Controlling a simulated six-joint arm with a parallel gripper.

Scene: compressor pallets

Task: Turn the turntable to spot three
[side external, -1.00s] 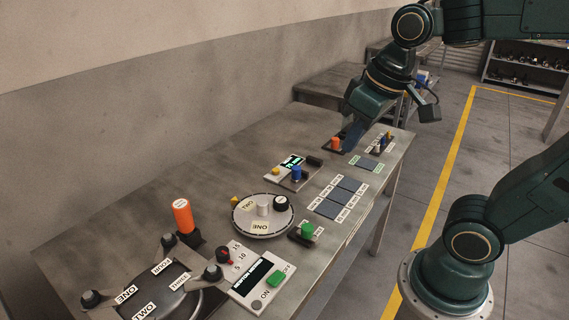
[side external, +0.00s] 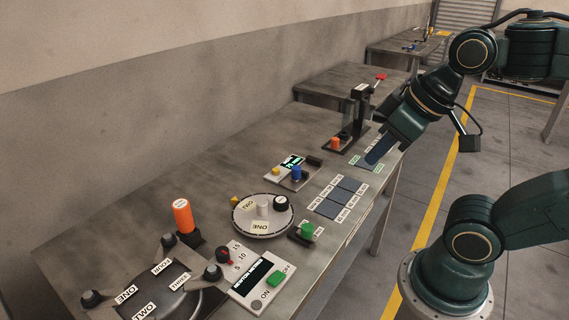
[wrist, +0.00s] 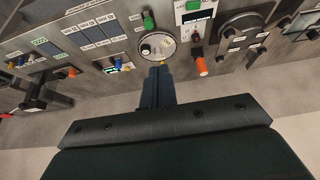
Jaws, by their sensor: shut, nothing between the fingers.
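The round white turntable (side external: 278,223) lies flat on the grey workbench. It has a pale post (side external: 263,209) in its middle, a black knob (side external: 281,203) near its edge, and labels reading ONE and TWO. No THREE label can be made out on it. A small yellow piece (side external: 235,200) sits at its left rim. My gripper (side external: 373,160) is shut and empty, above the far end of the bench near the small slate pads, well apart from the turntable. In the wrist view the turntable (wrist: 165,50) lies beyond my shut fingertips (wrist: 160,68).
A stand with a red-tipped lever (side external: 380,77) rises behind my gripper. A blue knob unit (side external: 297,173), a green button (side external: 307,230), an orange cylinder (side external: 183,216) and a control panel (side external: 240,291) surround the turntable. A dark numbered plate (side external: 185,297) is at lower left.

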